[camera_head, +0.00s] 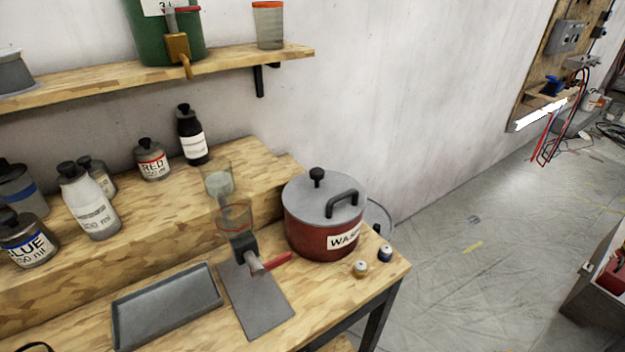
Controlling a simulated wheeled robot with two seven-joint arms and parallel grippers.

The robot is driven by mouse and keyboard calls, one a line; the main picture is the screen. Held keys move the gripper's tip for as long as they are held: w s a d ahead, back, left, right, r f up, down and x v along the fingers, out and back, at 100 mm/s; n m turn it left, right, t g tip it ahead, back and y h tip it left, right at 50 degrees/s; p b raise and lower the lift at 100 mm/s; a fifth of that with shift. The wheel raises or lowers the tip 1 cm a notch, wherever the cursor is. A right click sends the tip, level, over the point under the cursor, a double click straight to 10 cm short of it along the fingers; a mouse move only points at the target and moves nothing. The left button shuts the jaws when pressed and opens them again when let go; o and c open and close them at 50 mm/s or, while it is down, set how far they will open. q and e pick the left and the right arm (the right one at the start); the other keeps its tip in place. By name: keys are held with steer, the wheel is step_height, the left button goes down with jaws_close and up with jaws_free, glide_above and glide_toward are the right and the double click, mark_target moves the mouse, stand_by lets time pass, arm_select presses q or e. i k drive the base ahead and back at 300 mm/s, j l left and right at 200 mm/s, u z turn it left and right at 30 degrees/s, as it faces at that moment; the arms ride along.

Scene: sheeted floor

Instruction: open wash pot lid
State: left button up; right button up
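The wash pot (300,228) is dark red with a white label whose visible letters start with "WAS". It stands upright at the right end of the wooden bench. Its grey lid (310,203) rests on top and covers the opening. The lid has a black round knob (317,177) and a black arched handle (342,199) at its right side. Neither of my grippers is in view.
A stand with a glass funnel (234,217) and red lever stands close left of the pot. Two small jars (360,269) sit in front of it. A grey tray (165,310) lies on the bench. Labelled bottles (90,208) stand on the raised step, under a shelf (100,84).

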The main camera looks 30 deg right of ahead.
mark_target(340, 198)
steer(key=k+l+z, duration=0.1)
steer(key=z, duration=0.85)
steer(key=k+l, duration=0.1)
steer(key=l, duration=0.45)
